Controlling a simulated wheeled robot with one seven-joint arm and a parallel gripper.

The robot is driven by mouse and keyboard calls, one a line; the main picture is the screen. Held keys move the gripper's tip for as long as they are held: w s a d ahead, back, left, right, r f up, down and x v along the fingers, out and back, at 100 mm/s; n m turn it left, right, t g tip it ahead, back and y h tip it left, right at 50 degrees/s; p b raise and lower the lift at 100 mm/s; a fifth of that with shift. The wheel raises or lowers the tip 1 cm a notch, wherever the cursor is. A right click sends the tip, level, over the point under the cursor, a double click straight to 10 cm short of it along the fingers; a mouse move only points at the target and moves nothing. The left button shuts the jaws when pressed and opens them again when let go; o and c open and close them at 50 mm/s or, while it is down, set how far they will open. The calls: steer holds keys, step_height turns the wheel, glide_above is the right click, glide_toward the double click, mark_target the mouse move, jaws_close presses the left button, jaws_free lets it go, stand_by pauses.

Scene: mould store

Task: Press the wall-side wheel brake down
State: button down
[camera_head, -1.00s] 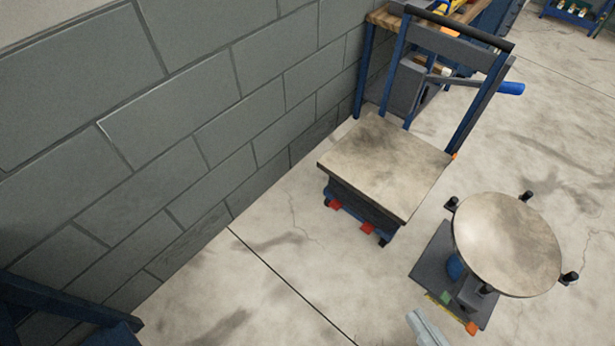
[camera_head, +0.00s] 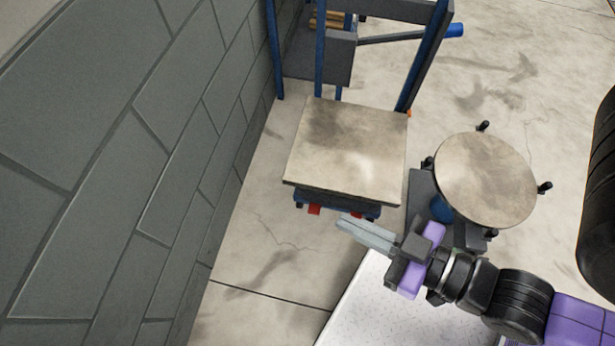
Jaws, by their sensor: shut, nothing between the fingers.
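A lift cart with a square, worn tabletop (camera_head: 348,150) stands near the wall. Under its front edge, a small red wheel brake (camera_head: 314,210) shows at the wall side. Another bit of red (camera_head: 356,216) shows further right, just behind my fingertips. My gripper (camera_head: 346,224) reaches in from the right, with its grey fingers shut and empty, pointing left toward the cart's front. The fingertips are a little right of the wall-side brake and appear apart from it. The cart's lower base and wheels are mostly hidden by the tabletop.
A grey block wall (camera_head: 130,150) runs along the left. A round turntable stand (camera_head: 486,178) with black knobs stands right of the cart, close to my arm. A handle with a blue grip (camera_head: 454,30) sticks out behind. Floor in front of the cart is clear.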

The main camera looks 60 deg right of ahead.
steer(key=w+f+m+g+h+b, duration=0.3)
steer(key=f+b, duration=0.5)
steer(key=f, duration=0.9)
steer(key=w+f+m+g+h+b, duration=0.15)
steer(key=f+m+h+b, duration=0.6)
steer(key=f, duration=1.05)
steer(key=w+d+f+m+g+b, duration=0.1)
steer(key=w+d+f+g+b, duration=0.1)
steer(key=f+b, duration=0.3)
steer(key=w+d+f+m+g+b, duration=0.1)
steer(key=w+d+f+b, duration=0.4)
steer(key=f, duration=0.5)
steer(key=w+d+f+m+g+b, duration=0.1)
steer(key=w+d+f+g+b, duration=0.2)
steer(key=f, duration=0.5)
steer(key=shift+w+d+h+b, duration=0.35)
steer(key=shift+w+d+b, duration=0.1)
steer(key=shift+d+b, duration=0.4)
steer(key=shift+a+m, duration=0.1)
steer(key=shift+m, duration=0.15)
steer(key=shift+f, duration=0.1)
